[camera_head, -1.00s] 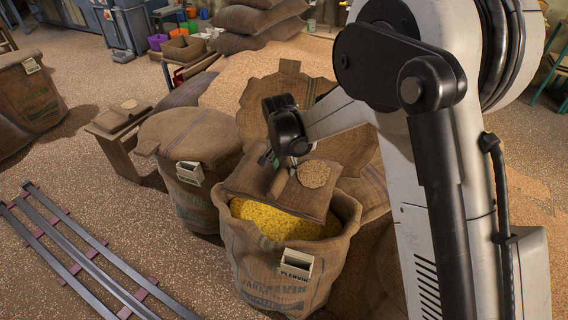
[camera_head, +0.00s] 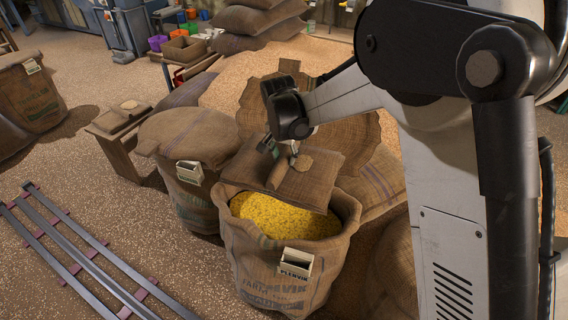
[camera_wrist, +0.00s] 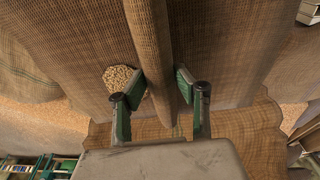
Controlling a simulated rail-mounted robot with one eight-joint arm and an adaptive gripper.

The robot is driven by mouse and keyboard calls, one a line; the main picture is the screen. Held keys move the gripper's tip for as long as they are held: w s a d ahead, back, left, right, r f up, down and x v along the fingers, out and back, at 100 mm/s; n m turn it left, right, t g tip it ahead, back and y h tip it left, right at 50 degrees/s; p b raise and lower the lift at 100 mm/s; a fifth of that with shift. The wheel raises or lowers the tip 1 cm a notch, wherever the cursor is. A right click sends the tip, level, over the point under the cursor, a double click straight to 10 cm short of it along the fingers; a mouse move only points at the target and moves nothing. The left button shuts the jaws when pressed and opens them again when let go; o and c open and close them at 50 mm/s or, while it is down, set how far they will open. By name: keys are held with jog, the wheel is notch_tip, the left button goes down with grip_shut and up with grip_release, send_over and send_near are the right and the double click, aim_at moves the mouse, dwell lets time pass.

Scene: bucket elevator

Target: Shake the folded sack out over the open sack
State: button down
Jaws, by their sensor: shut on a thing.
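The folded sack (camera_head: 318,181), brown woven cloth, hangs over the back part of the open sack (camera_head: 262,262). The open sack is upright and full of yellow grain (camera_head: 275,216), bare at the front. My gripper (camera_head: 280,157) is above the folded sack, shut on a raised ridge of its cloth. In the wrist view my green fingers (camera_wrist: 160,88) stand on both sides of this ridge (camera_wrist: 153,45). A small tan grain patch (camera_wrist: 122,80) lies on the folded sack beside the left finger. The open sack's back rim is hidden under the cloth.
A covered sack (camera_head: 190,140) stands close on the left, and large sacks (camera_head: 368,125) lie behind. A low wooden stand (camera_head: 116,150) is farther left. Metal rails (camera_head: 85,255) run along the floor at the front left. Floor between the rails and sacks is clear.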

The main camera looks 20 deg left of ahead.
jog(key=f, duration=0.6)
jog(key=shift+w+a, duration=0.2)
jog(key=shift+w, duration=0.15)
jog(key=shift+s+d+r, duration=0.15)
jog(key=shift+s+r, duration=0.15)
jog(key=shift+w+f, duration=0.15)
jog(key=shift+f, duration=0.05)
jog(key=shift+r, duration=0.15)
